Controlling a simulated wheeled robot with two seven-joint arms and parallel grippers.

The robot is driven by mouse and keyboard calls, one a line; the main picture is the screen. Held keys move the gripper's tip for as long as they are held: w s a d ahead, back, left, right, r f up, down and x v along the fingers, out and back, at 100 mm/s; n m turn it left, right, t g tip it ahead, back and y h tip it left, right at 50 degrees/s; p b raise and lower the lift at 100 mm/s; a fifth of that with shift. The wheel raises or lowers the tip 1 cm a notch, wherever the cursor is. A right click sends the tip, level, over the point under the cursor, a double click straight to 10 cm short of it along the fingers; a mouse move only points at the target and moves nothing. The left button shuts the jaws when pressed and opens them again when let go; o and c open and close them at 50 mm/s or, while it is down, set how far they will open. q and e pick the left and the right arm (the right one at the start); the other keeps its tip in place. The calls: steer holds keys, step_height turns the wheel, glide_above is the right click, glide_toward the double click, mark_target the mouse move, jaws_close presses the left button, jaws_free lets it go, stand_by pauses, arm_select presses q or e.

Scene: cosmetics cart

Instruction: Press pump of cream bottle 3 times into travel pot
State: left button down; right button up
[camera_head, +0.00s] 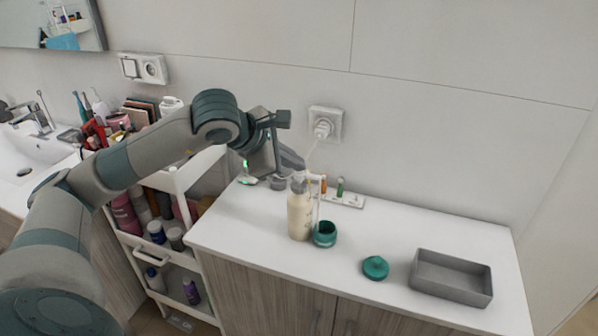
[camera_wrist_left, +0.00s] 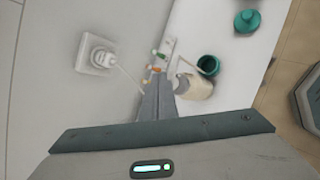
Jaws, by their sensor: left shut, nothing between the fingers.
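The cream bottle (camera_head: 300,217) stands upright on the white counter, its grey pump top (camera_head: 298,183) partly covered by my fingers. The bottle also shows in the left wrist view (camera_wrist_left: 200,88). The open green travel pot (camera_head: 324,236) stands against or just beside the bottle's right side; it shows in the left wrist view (camera_wrist_left: 208,65) too. Its green lid (camera_head: 376,267) lies apart to the right. My left gripper (camera_head: 297,168) is shut and empty, its fingertips just above or at the pump top; I cannot tell if they touch. My right gripper is not in view.
A grey open tray (camera_head: 450,281) stands at the counter's right end. A small holder with orange and green items (camera_head: 342,198) is behind the pot. A plugged socket (camera_head: 324,126) is on the wall. A filled white cart (camera_head: 165,262) stands left of the counter.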

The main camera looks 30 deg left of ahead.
arm_select(q)
steer(key=shift+s+a+f+b, duration=0.1)
steer(key=shift+a+f+b, duration=0.35)
steer(key=shift+f, duration=0.2)
steer(key=shift+s+a+f+b, duration=0.1)
steer(key=shift+a+f+b, duration=0.2)
steer(key=shift+f+b, duration=0.3)
stand_by(0.4)
steer(key=shift+d+r, duration=0.1)
stand_by(0.6)
steer(key=shift+w+d+r+p, duration=0.15)
steer(key=shift+d+r+p, duration=0.2)
steer(key=shift+p, duration=0.05)
steer(key=shift+w+d+r+p, duration=0.15)
steer(key=shift+d+r+p, duration=0.2)
steer(key=shift+d, duration=0.2)
steer(key=shift+w+d+r+p, duration=0.2)
steer(key=shift+d+r, duration=0.15)
steer(key=shift+d, duration=0.2)
steer(key=r+p, duration=0.1)
steer(key=r, duration=0.1)
steer(key=r+p, duration=0.2)
steer(key=r, duration=0.1)
steer(key=shift+d+r, duration=0.3)
steer(key=shift+r, duration=0.05)
